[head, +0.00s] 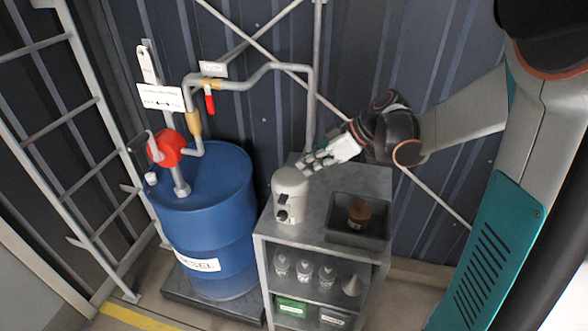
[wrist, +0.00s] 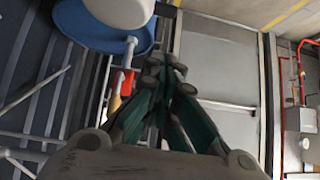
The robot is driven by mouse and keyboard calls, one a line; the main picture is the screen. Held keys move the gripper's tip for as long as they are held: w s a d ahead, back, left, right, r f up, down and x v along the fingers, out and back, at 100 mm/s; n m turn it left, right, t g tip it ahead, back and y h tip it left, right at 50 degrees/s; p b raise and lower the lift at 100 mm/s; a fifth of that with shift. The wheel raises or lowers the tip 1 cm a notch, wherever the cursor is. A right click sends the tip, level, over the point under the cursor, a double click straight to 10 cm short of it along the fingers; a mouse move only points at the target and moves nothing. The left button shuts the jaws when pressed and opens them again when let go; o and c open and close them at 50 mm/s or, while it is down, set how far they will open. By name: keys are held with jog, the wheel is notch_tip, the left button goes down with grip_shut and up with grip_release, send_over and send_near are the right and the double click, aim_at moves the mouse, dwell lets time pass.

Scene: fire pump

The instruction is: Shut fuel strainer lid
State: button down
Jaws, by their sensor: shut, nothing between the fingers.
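The fuel strainer (head: 289,203) is a pale upright canister on the left part of the grey cabinet top, with a dark latch or fitting low on its front. Its rounded lid (head: 290,178) lies over the top of the body; I cannot tell whether it is fully seated. My gripper (head: 305,169) is shut and empty, beside the lid's upper right; contact cannot be made out. In the wrist view my gripper (wrist: 167,72) has its fingers together, and a pale rounded part, apparently the strainer (wrist: 120,10), is cut off by the top edge.
A dark tray (head: 345,240) holding a brown part (head: 359,213) sits right of the strainer. A blue diesel drum (head: 215,225) with a red pump (head: 168,148) stands left. A pipe with a red-handled valve (head: 210,102) runs behind. Shelves below hold several small items.

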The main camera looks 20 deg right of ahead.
jog(key=b, duration=0.1)
send_over(279, 200)
jog(key=d, duration=0.3)
notch_tip(279, 200, down, 6)
jog(key=f, duration=0.1)
jog(key=a+f+b, duration=0.1)
jog(key=f, duration=0.1)
jog(key=shift+s+f, duration=0.1)
jog(key=shift+f, duration=0.6)
jog(key=shift+b, duration=0.3)
jog(key=shift+s+f+b, duration=0.15)
jog(key=shift+f+b, duration=0.4)
jog(key=shift+f, duration=0.1)
jog(key=shift+s+f+b, duration=0.1)
jog(key=shift+f+b, duration=0.15)
jog(key=shift+b, duration=0.05)
jog(key=shift+s, duration=0.2)
jog(key=shift+f, duration=0.1)
jog(key=shift+a, duration=0.1)
